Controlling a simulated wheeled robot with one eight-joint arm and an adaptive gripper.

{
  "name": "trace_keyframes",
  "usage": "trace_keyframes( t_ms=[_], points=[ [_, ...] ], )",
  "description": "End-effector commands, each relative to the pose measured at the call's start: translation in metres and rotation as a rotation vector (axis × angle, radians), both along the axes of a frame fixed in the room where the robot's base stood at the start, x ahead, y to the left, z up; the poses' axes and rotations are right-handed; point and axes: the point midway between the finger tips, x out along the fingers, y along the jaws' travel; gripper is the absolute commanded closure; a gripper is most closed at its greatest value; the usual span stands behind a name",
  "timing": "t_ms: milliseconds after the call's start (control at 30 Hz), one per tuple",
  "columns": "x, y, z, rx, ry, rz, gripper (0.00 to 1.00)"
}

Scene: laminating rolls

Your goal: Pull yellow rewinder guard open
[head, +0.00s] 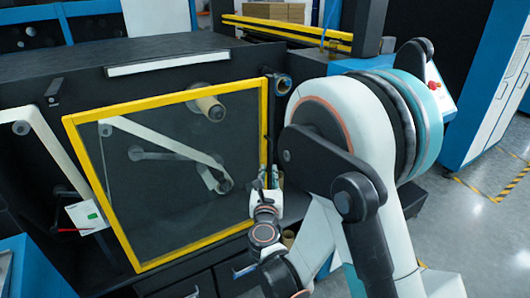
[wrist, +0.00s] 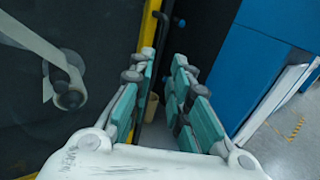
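The rewinder guard (head: 264,125) is a clear panel in a yellow frame on the front of the dark machine. Its right frame edge also shows in the wrist view (wrist: 150,38). A dark bar handle (head: 270,125) runs along that right edge; its curved top end shows in the wrist view (wrist: 160,17). My gripper (head: 268,178) is at the lower part of the handle. In the wrist view its teal fingers (wrist: 164,62) are spread apart, with the handle between them and the left finger beside the yellow edge. I cannot tell whether either finger touches the handle.
Rollers and a pale web (head: 165,140) sit behind the clear panel.

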Motion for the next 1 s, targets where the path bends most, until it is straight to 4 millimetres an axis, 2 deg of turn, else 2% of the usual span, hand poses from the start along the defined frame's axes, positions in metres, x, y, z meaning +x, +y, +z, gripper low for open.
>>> trace_keyframes(
  t_ms=[267, 500, 700, 833, 1000],
  points=[
    [0.03, 0.0, 0.004, -0.001, 0.0, -0.002, 0.83],
    [0.079, -0.001, -0.001, 0.001, 0.0, -0.003, 0.83],
    [0.113, -0.001, -0.002, 0.002, 0.001, -0.002, 0.83],
    [0.127, 0.0, -0.001, 0.002, 0.001, -0.001, 0.83],
    [0.135, 0.0, 0.0, 0.002, 0.001, -0.001, 0.83]
  ],
)
